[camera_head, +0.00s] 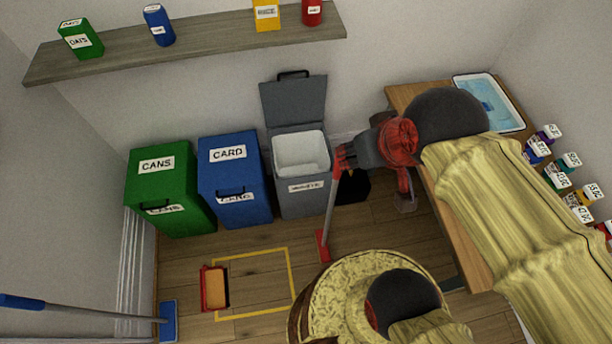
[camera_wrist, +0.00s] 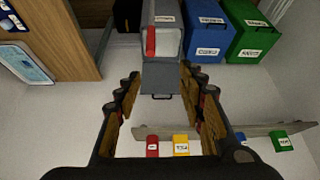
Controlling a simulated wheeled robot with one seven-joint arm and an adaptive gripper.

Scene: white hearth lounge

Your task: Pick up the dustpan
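A shallow red tray with a tan inside (camera_head: 214,288) lies on the floor at the left edge of a yellow floor outline; it looks like the dustpan. It is not recognisable in the wrist view. A long-handled tool with a small red foot (camera_head: 322,245) stands upright in front of the grey bin. Its red upper end seems to show in the wrist view (camera_wrist: 151,42), beyond my fingertips. My gripper (camera_wrist: 158,72) is open with nothing between its fingers. It is high by the grey bin, well above and to the right of the tray.
A green bin (camera_head: 170,190), a blue bin (camera_head: 228,175) and an open grey bin (camera_head: 300,190) line the wall under a shelf (camera_head: 200,55). A wooden table (camera_head: 405,95) is at the right. A blue-headed broom (camera_head: 168,320) is at lower left. Floor inside the outline is clear.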

